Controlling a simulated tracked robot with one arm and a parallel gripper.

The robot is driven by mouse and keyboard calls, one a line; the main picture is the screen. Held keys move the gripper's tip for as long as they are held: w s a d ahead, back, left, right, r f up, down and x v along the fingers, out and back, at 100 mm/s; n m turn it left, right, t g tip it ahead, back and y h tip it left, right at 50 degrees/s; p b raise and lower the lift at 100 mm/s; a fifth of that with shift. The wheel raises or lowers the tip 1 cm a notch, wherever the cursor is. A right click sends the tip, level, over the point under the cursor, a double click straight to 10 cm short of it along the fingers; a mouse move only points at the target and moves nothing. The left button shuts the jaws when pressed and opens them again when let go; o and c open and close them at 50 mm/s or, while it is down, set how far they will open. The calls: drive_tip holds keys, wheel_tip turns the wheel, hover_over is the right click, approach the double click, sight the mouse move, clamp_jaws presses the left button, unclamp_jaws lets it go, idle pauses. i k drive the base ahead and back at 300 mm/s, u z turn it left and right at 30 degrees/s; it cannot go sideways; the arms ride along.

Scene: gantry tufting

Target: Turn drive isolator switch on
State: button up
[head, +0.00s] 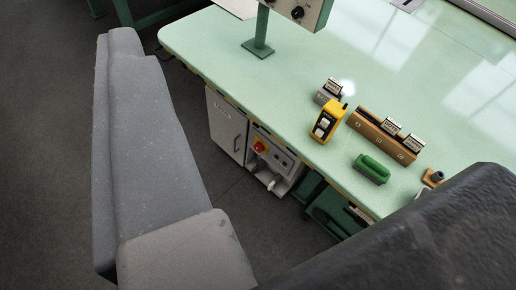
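The drive isolator switch appears to be the red rotary knob on a yellow plate (259,147). It is on the front of a light grey control box (268,166) under the near edge of the green table. The knob is too small for me to tell which way it is turned. My gripper (305,110) is open, with a wide grey finger at the left and a dark finger at the lower right. The switch shows in the gap between the fingers, well beyond them and untouched. Nothing is held.
The pale green table (220,60) overhangs the box. On it are a yellow hand control (327,121), a green-handled brush (371,168), a wooden block with labelled pieces (380,136) and a panel on a post (258,47). A grey cabinet door (226,126) adjoins the box. Dark floor (245,215) in front is clear.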

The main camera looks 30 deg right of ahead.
sight(259, 147)
drive_tip(key=u, duration=0.1)
drive_tip(key=i, duration=1)
drive_tip(key=z, duration=0.1)
